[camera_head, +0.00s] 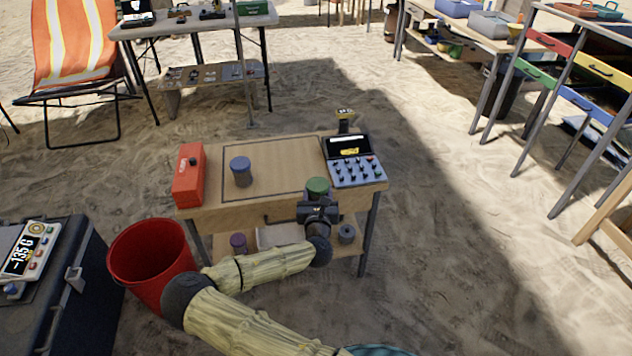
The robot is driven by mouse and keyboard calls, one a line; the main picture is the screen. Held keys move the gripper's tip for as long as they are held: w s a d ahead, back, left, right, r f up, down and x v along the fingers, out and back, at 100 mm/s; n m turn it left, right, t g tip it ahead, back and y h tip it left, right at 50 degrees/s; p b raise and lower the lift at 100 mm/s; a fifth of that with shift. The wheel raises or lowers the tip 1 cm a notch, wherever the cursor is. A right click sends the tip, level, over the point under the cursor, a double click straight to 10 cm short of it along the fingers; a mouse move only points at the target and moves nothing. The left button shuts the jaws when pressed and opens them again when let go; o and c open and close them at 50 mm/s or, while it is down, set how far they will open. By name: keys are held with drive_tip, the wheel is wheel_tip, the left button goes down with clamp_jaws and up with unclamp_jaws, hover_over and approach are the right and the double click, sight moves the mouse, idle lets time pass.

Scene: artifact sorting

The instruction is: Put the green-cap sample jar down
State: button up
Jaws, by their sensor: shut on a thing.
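The green-cap sample jar (317,186) shows its green lid at the front edge of the small wooden table (221,217). My gripper (317,203) is shut on it from the near side and hides most of its body. I cannot tell whether the jar touches the tabletop or hangs just above it.
A red box (188,175) stands at the table's left end, and a device with knobs (355,168) at its right. The outlined area's middle is clear. A purple-lid jar (238,243) and a grey-lid jar (347,233) sit on the lower shelf. A red bucket (150,262) stands at left.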

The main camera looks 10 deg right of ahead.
drive_tip(key=s+f+n+y, duration=0.2)
drive_tip(key=s+f, duration=0.4)
drive_tip(key=f, duration=0.6)
drive_tip(key=shift+d+t+y, duration=0.25)
drive_tip(key=shift+t+y, duration=0.05)
drive_tip(key=shift+y, duration=0.6)
